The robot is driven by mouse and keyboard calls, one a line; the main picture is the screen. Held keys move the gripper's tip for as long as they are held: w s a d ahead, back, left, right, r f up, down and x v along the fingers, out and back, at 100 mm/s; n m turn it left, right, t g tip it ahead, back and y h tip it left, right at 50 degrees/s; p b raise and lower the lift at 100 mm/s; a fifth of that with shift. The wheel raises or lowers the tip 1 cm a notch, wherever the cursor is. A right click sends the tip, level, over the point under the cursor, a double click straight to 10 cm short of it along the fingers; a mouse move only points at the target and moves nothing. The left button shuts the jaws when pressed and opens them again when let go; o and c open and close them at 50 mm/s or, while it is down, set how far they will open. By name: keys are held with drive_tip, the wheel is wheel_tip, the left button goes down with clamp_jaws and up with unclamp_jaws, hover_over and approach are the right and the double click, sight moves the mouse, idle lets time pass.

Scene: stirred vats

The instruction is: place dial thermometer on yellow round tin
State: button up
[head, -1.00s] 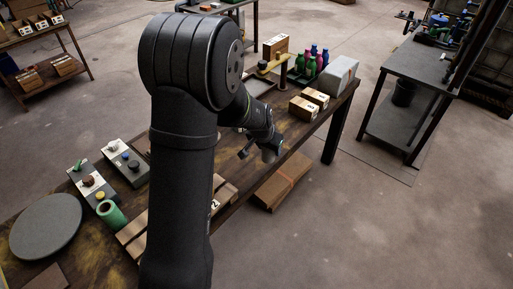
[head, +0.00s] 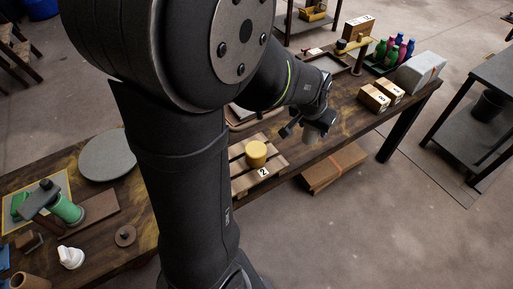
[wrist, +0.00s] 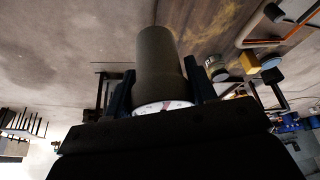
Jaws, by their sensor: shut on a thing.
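The yellow round tin (head: 256,153) stands upright on a slatted wooden pallet (head: 240,186) beside a tag marked 2. In the wrist view my gripper (wrist: 157,90) is shut on the dial thermometer (wrist: 160,60). A grey cylinder and part of a white dial face with a red mark show between the fingers. In the head view the held piece is small and partly hidden by the gripper.
Two cardboard boxes (head: 374,97), a grey-white block (head: 420,71) and coloured bottles (head: 392,52) stand at the table's far right. A round grey disc (head: 108,155) and a green roll (head: 67,209) lie left of my arm.

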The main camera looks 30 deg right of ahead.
drive_tip(key=a+r+n, duration=0.1)
drive_tip(key=a+r, duration=0.2)
drive_tip(key=a, duration=0.4)
hover_over(256, 149)
wheel_tip(256, 149, down, 7)
drive_tip(key=shift+w+f+n+t, duration=0.1)
drive_tip(key=shift+f+n+t, duration=0.2)
drive_tip(key=shift+f, duration=1.6)
drive_tip(key=shift+f, duration=0.15)
drive_tip(key=o, duration=1)
drive_tip(key=shift+o, duration=0.2)
drive_tip(key=shift+a+r, duration=0.15)
drive_tip(key=shift+r, duration=0.55)
drive_tip(key=v, duration=1.1)
